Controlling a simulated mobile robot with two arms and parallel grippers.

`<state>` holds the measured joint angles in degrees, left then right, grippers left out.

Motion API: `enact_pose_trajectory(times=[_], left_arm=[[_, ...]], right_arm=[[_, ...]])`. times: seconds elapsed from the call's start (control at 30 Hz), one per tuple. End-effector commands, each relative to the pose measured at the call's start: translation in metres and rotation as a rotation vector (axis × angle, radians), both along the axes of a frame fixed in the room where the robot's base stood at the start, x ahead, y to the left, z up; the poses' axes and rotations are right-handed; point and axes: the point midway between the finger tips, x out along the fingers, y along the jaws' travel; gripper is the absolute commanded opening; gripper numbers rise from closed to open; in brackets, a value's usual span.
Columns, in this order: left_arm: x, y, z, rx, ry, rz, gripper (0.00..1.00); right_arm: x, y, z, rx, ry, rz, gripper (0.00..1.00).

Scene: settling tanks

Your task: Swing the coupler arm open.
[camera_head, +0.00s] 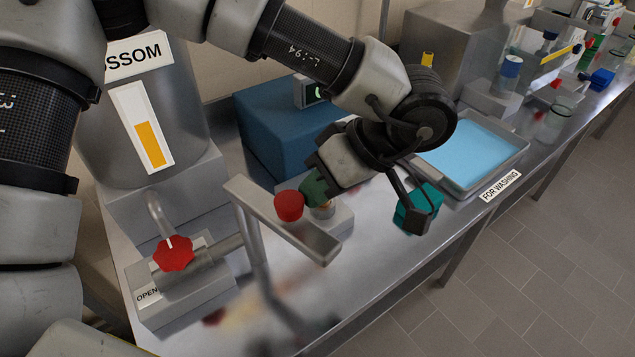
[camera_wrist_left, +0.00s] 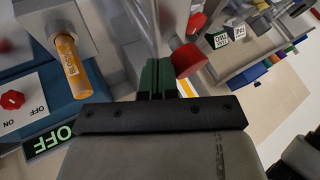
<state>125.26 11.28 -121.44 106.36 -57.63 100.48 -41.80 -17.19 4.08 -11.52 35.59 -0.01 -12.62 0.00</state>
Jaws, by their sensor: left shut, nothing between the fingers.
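The coupler arm (camera_head: 285,220) is a flat grey metal bar across the middle of the head view, with a round red knob (camera_head: 288,206) on its far side. My left gripper (camera_head: 314,188) is shut and empty, its green fingertips just to the right of the knob. In the left wrist view the green fingertips (camera_wrist_left: 158,78) are together, with the red knob (camera_wrist_left: 189,60) close beside them on the right. I cannot tell whether they touch it. My right gripper is not in view.
A red star handle (camera_head: 173,253) sits on a grey block marked OPEN at the lower left. A large grey tank (camera_head: 190,100) and a blue box (camera_head: 265,125) stand behind. A tray of blue liquid (camera_head: 470,150) and a teal object (camera_head: 412,215) are to the right.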

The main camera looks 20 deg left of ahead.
Motion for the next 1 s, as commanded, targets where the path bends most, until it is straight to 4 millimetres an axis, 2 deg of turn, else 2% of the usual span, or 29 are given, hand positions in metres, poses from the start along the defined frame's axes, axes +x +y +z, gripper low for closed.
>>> enact_pose_trajectory(times=[0.27, 0.57, 0.87, 1.0], left_arm=[[-0.001, 0.0, 0.0, 0.0, 0.001, -0.006, 0.0], [-0.022, 0.008, 0.001, 0.002, 0.003, -0.114, 0.0], [-0.022, 0.008, 0.0, 0.004, 0.008, -0.115, 0.0], [-0.02, 0.002, 0.007, 0.004, 0.005, -0.115, 0.0]], right_arm=[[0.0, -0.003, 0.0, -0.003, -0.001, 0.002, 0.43], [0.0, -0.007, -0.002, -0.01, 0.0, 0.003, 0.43], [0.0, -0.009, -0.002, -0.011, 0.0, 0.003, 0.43], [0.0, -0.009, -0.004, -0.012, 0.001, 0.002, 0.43]])
